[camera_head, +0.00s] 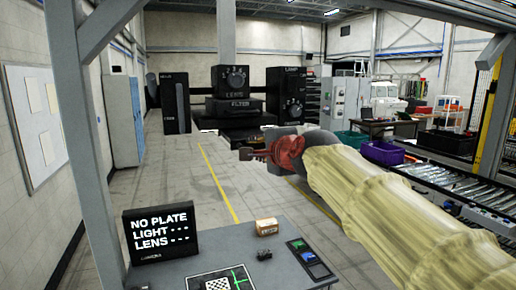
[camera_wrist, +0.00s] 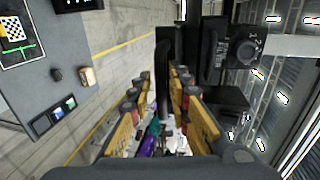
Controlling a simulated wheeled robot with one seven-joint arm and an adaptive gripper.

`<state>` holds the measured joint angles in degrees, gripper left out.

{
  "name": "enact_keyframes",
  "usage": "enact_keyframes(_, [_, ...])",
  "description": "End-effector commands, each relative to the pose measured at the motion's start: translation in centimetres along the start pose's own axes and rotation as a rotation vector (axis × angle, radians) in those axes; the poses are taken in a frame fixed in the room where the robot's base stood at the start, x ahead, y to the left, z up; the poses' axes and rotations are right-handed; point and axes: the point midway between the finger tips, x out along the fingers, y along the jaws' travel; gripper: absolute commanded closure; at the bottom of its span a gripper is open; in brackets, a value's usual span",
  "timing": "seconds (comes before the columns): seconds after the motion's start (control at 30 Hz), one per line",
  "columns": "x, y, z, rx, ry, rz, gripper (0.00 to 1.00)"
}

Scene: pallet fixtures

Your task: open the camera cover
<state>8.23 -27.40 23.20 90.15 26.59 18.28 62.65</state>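My gripper (camera_head: 254,155), with red parts, is held in the air beyond and above the table. In the wrist view its two yellow-and-black fingers (camera_wrist: 158,88) stand apart, with no object clearly held between them. A dark upright shape shows in the gap; its distance is unclear. A black unit with a dial, lettered LENS (camera_head: 235,80), stands at the back of the hall, and a dial unit also shows in the wrist view (camera_wrist: 245,50). I cannot tell which part is the camera cover or whether it is open.
The grey table (camera_head: 190,268) carries a black screen reading NO PLATE (camera_head: 160,232), a checkerboard plate (camera_head: 218,284), a small brown box (camera_head: 266,226) and a tray with green and blue pieces (camera_head: 308,257). A grey post (camera_head: 88,150) stands left. A roller conveyor (camera_head: 450,185) runs right.

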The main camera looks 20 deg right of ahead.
Motion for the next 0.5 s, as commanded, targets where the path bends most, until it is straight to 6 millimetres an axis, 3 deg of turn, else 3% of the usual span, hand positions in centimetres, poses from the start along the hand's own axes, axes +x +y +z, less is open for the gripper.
enact_keyframes(0.37, [-0.1, -0.1, 0.0, 0.0, 0.0, -0.003, 0.74])
enact_keyframes(0.5, [-1.0, -0.2, 0.0, -0.001, 0.001, -0.004, 0.74])
